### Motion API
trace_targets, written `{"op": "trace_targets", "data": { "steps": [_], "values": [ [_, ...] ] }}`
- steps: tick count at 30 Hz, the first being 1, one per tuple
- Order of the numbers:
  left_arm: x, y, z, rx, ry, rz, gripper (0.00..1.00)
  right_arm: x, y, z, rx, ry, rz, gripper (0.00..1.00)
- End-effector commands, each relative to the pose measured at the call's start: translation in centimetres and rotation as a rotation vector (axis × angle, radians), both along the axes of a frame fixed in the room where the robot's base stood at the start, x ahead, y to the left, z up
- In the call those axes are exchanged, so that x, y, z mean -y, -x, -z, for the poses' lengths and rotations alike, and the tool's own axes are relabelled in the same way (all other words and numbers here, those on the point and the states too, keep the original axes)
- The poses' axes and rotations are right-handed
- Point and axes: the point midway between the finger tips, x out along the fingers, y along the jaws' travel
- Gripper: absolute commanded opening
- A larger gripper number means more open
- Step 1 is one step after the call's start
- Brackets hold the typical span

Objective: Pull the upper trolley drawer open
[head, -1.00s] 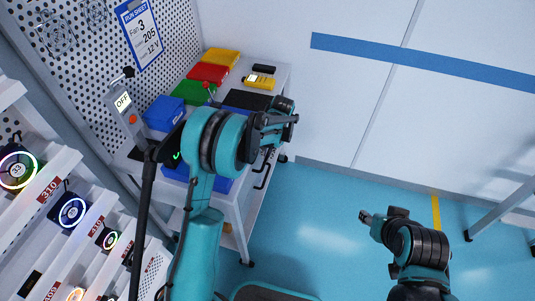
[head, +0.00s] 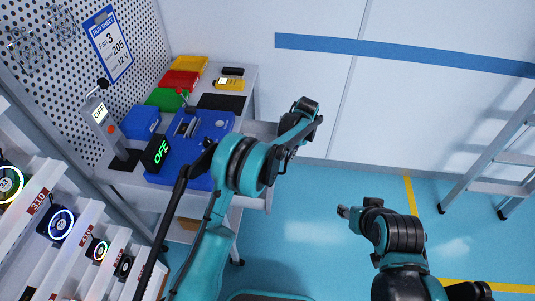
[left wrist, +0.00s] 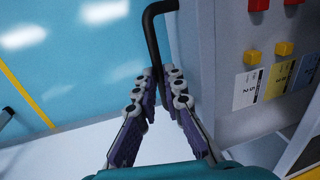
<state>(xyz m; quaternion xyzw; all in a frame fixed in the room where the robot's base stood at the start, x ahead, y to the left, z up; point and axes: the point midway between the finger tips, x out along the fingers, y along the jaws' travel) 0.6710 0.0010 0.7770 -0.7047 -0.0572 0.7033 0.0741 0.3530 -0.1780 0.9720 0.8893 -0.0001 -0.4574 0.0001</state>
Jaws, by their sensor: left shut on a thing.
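The grey-white trolley (head: 246,97) stands against the perforated wall in the head view. Its upper drawer (head: 262,129) sticks out from the trolley's right side, partly hidden behind my left arm. My left gripper (head: 284,163) is at the drawer's outer side. In the left wrist view, the black bar handle (left wrist: 152,35) runs down between the two fingers of my left gripper (left wrist: 163,78), which is shut on it. My right gripper (head: 343,211) hangs over the blue floor, away from the trolley; its jaw gap is too small to read.
A ladder-like metal frame (head: 500,155) stands at far right. The floor (head: 320,225) right of the trolley is clear.

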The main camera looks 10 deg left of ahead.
Motion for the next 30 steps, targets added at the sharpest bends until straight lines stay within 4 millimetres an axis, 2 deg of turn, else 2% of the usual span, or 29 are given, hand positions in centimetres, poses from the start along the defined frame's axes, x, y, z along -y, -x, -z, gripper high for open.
{"op": "trace_targets", "data": {
  "steps": [1,6,15,21,30],
  "values": [
    [1.7,0.1,0.0,-0.001,0.001,0.005,0.0,0.0,0.0,-0.2,0.0,0.0,0.0,0.44],
    [6.2,0.3,0.0,-0.002,0.001,0.005,0.0,0.0,0.0,-0.6,0.0,0.0,0.0,0.44],
    [12.2,0.5,0.0,-0.002,0.001,0.003,0.0,0.0,0.0,-1.1,0.0,0.0,0.0,0.44],
    [14.3,0.5,0.1,-0.001,0.001,0.001,0.0,0.0,0.0,-1.2,0.0,0.0,0.0,0.44],
    [15.1,0.6,0.1,-0.001,0.001,0.0,0.0,0.0,0.0,-1.3,0.0,0.0,0.0,0.44]
  ]
}}
